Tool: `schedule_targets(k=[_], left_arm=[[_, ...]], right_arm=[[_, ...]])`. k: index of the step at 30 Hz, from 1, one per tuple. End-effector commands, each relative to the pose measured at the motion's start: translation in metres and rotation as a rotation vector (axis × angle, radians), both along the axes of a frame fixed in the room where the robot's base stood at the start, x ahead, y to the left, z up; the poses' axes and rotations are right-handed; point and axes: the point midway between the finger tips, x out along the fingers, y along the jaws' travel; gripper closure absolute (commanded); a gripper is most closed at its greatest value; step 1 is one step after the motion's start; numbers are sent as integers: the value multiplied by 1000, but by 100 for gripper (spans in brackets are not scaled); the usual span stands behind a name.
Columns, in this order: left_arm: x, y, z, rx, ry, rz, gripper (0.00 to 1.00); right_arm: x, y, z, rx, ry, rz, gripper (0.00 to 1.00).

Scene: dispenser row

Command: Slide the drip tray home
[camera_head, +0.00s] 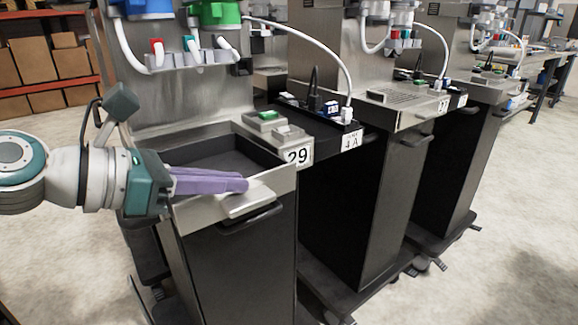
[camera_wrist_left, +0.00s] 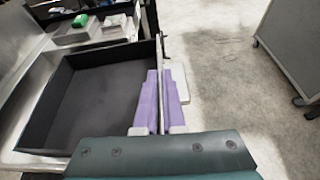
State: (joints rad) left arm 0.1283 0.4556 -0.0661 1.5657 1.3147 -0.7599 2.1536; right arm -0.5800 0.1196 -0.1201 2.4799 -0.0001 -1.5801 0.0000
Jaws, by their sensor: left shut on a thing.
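The drip tray (camera_head: 228,158) is a dark, shallow, empty rectangular tray in the top of the dispenser marked 29. Its dark floor also shows in the left wrist view (camera_wrist_left: 85,98). A pale grip plate (camera_head: 258,198) is on its front side; part of it shows beside the fingers in the wrist view (camera_wrist_left: 181,84). My left gripper (camera_head: 246,184) has purple fingers and reaches in from the left along the tray's front edge. In the wrist view its fingers (camera_wrist_left: 165,80) are closed on either side of the tray's front wall. The fingers hide part of that wall. My right gripper is not in view.
A small tray with a green item (camera_head: 265,117) sits beside the drip tray's right end. Hoses and a nozzle rack (camera_head: 190,58) are above it. A black handle (camera_head: 250,217) is on the cabinet front below. More dispensers (camera_head: 395,95) stand to the right. The floor in front is clear.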

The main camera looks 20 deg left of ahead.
Motion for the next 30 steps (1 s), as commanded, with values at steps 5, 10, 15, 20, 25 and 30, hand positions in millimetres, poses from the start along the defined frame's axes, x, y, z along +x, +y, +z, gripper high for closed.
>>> schedule_targets(k=[5,10,15,20,25,30], left_arm=[[5,6,1,0,-4,2,100],[8,10,1,0,-5,1,100],[12,15,0,2,-4,2,100],[16,19,1,0,-4,2,100],[19,24,1,1,-6,1,100],[23,29,0,1,-5,2,100]], right_arm=[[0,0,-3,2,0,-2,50],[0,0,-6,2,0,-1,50],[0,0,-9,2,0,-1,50],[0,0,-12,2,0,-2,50],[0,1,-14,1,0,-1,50],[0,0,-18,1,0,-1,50]])
